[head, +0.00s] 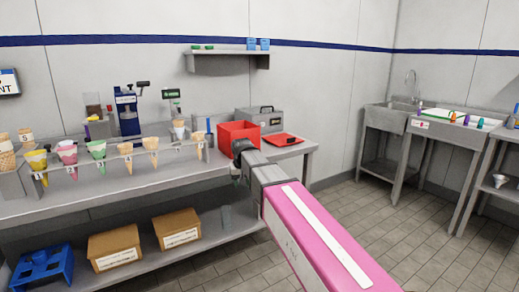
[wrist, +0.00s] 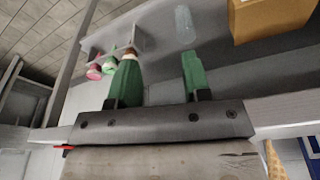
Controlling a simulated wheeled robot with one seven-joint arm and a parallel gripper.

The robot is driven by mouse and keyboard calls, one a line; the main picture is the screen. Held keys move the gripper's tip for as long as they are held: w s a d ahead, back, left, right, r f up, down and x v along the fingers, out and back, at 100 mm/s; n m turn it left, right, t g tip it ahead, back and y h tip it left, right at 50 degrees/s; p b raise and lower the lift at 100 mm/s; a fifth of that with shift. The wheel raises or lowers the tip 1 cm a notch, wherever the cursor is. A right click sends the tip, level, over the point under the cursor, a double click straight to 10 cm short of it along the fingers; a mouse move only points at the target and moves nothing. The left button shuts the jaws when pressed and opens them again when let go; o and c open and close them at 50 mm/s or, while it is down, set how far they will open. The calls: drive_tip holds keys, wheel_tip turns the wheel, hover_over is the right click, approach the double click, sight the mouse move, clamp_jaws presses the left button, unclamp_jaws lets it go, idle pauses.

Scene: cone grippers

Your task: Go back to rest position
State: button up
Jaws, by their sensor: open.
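In the wrist view my gripper (wrist: 160,78) shows two green fingers set well apart, with nothing between them. It is open and empty. In the head view my pink arm reaches forward to the counter (head: 205,173), and its dark end is beside the red box (head: 238,133). The fingers are hidden there. Several wafer cones stand in a rack on the counter, among them a yellow-wrapped cone (head: 37,160), a pink-wrapped cone (head: 67,152), a green-wrapped cone (head: 97,149) and a plain cone (head: 150,145).
The lower shelf holds two cardboard boxes (head: 177,229) and a blue holder (head: 42,268). A grey machine (head: 258,118) and red tray (head: 283,140) are at the counter's right end. The tiled floor (head: 375,215) is clear toward the sink (head: 390,118).

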drive_tip(key=s+d+f+m+g, duration=0.1)
drive_tip(key=s+d+f, duration=0.8)
drive_tip(key=d+f, duration=0.2)
drive_tip(key=s+d+f+m+g, duration=0.1)
drive_tip(key=s+d+f+m, duration=0.1)
drive_tip(key=s+d+f, duration=0.8)
drive_tip(key=d+f, duration=0.1)
drive_tip(key=d, duration=0.4)
drive_tip(key=shift+d+f, duration=0.3)
drive_tip(key=shift+f, duration=0.05)
